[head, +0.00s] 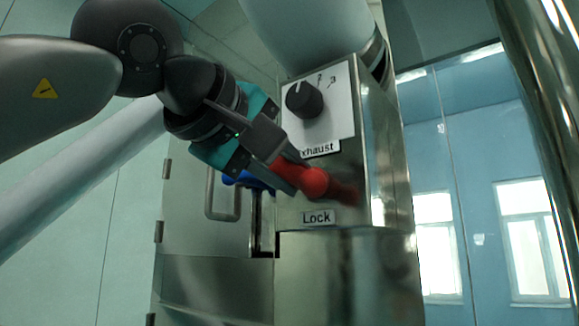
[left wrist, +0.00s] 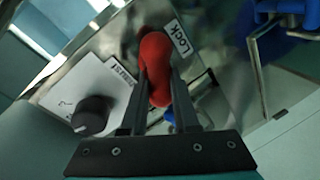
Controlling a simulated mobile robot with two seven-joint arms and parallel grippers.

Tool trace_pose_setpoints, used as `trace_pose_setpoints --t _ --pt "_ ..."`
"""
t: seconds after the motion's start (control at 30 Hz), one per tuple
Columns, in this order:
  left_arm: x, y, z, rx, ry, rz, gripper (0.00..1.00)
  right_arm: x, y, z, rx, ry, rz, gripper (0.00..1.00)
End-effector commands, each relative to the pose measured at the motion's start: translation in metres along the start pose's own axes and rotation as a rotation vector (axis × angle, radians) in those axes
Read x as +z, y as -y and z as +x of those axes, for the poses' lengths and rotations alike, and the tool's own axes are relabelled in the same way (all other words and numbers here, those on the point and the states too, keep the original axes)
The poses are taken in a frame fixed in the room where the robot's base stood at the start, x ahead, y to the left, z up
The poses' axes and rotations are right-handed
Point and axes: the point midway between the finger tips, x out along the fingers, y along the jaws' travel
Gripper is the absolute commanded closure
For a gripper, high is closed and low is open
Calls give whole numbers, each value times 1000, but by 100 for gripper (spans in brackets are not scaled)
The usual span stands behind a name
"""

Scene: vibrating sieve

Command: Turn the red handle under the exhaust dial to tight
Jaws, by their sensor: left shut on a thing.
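The red handle (head: 316,182) sits on the front of a steel control box, between the exhaust label and the Lock label (head: 318,217). My left gripper (head: 296,178) is shut on the red handle from the left. In the left wrist view the handle (left wrist: 156,68) is between the two fingers (left wrist: 158,90). The black exhaust dial (head: 304,99) is above it on a white plate (head: 340,120), and it also shows in the left wrist view (left wrist: 91,115). Part of the exhaust label is hidden by the gripper. My right gripper is not in view.
A steel cabinet door (head: 185,215) with a bar handle (head: 222,195) is left of the box. A blue part (head: 245,180) lies just behind my left gripper. A shiny metal column (head: 540,100) stands at the right. Windows (head: 525,240) are in the far wall.

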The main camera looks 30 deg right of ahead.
Motion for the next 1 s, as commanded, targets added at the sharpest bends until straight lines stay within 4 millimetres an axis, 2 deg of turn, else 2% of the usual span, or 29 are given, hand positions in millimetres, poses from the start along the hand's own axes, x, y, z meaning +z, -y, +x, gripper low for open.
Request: trace_pose_setpoints --t 0.2,0.5,1.0 --pt "0 3 1 0 39 -197 100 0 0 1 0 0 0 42" --pt "1 6 1 -1 81 -402 100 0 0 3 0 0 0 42" --pt "2 7 2 0 106 -525 100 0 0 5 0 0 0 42"
